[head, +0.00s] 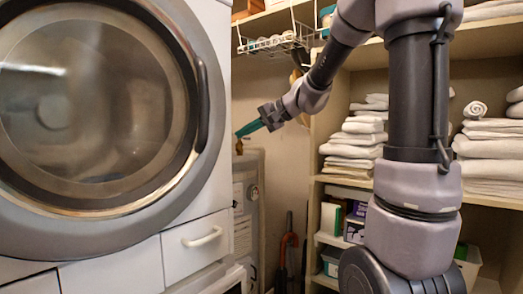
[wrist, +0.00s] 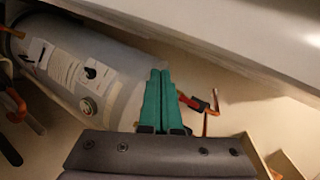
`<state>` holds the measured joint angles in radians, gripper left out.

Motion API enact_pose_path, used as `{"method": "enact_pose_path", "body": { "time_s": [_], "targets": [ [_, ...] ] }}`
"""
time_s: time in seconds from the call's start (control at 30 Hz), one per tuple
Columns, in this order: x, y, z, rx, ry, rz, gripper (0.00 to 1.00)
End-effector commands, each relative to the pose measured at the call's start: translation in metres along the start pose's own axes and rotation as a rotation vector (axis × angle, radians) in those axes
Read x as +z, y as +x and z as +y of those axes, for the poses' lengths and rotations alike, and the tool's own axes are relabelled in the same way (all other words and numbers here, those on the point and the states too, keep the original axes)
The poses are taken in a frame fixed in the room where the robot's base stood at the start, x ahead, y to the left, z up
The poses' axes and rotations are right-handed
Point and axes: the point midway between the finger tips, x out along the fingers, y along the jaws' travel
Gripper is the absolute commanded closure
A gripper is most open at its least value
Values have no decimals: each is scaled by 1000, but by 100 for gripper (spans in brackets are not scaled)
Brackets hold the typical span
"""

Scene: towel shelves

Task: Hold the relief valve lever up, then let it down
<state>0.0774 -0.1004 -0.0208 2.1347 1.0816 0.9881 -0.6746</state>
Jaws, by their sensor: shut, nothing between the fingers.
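My gripper (head: 238,134) has teal fingers that are shut with nothing between them. In the wrist view the fingertips (wrist: 160,72) lie over the side of a pale water tank (wrist: 120,75). The relief valve lever (wrist: 188,101), reddish with a dark part, shows just right of the fingers, partly hidden by them. I cannot tell whether the fingers touch it or how far it is raised. A copper pipe (wrist: 206,124) runs by the lever. In the head view a small brass fitting (head: 239,147) shows just below the fingertips, above the tank (head: 247,190).
A large front-loading washer (head: 212,120) stands close on the left. Shelves with folded towels (head: 355,145) stand on the right. A wire basket (head: 275,43) hangs above. A red-handled tool (head: 288,245) stands in the gap by the tank.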

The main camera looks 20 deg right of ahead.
Motion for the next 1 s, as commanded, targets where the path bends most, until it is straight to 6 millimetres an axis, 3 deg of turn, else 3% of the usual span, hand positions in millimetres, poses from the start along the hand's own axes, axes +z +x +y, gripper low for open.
{"method": "enact_pose_path", "body": {
  "time_s": [0.03, 0.17, 0.3, 0.4, 0.5, 0.7, 1.0],
  "targets": [
    [-28, 17, 0, -50, 41, 22, 100],
    [-104, 52, 2, -193, 122, 126, 100],
    [-186, 80, 25, -310, 200, 275, 100],
    [-233, 92, 48, -361, 242, 379, 100],
    [-264, 98, 68, -391, 269, 459, 100],
    [-288, 102, 84, -409, 288, 523, 100],
    [-301, 123, 77, -408, 288, 523, 100]
  ]
}}
